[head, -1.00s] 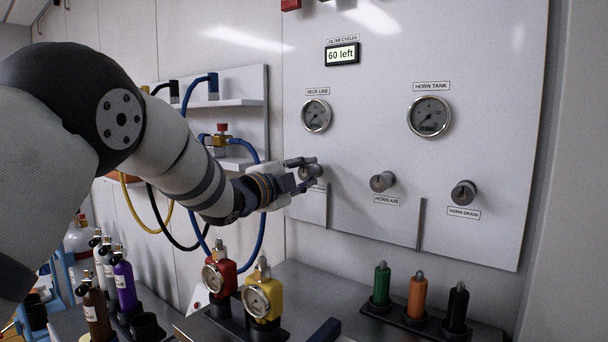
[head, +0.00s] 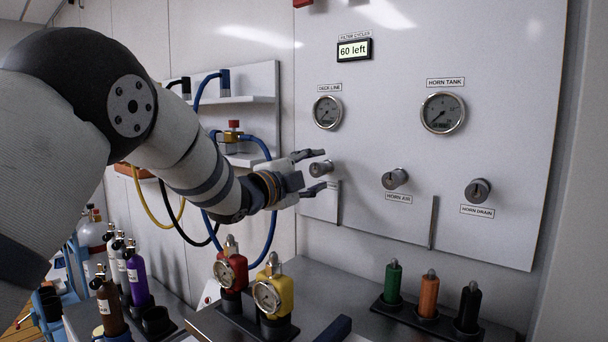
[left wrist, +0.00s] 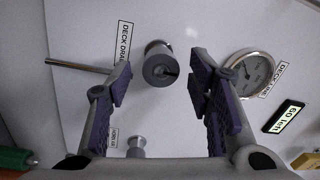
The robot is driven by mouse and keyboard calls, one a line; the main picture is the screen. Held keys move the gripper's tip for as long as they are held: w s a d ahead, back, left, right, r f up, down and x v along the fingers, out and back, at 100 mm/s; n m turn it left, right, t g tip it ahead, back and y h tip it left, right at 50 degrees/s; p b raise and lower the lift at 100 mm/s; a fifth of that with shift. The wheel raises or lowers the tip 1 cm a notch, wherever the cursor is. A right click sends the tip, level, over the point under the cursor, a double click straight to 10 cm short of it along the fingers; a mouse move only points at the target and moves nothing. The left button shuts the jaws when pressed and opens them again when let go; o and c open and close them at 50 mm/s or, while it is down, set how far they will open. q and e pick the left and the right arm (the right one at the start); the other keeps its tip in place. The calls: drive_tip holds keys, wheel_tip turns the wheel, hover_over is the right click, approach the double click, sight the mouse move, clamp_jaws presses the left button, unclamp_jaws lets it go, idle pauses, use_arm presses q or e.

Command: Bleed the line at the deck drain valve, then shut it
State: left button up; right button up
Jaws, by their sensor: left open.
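The deck drain valve (head: 320,168) is a short round grey knob on the white panel. In the left wrist view the knob (left wrist: 160,65) shows a dark slot in its face, beside the label DECK DRAIN (left wrist: 124,42). My left gripper (head: 318,172) is open, its fingers on either side of the knob in the head view. In the left wrist view the knob shows in the gap between the fingers (left wrist: 160,85), with clearance on both sides. The DECK LINE gauge (head: 327,112) is above the valve and also shows in the left wrist view (left wrist: 250,73). My right gripper is out of view.
The HORN AIR knob (head: 395,179) and HORN DRAIN knob (head: 478,190) are to the right. The HORN TANK gauge (head: 442,113) and a "60 left" display (head: 354,50) are above. Red (head: 231,271) and yellow (head: 274,295) gauge units stand below.

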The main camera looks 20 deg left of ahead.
use_arm(q)
drive_tip(key=v, duration=1.1)
drive_tip(key=shift+s+r, duration=0.1)
drive_tip(key=shift+r, duration=0.05)
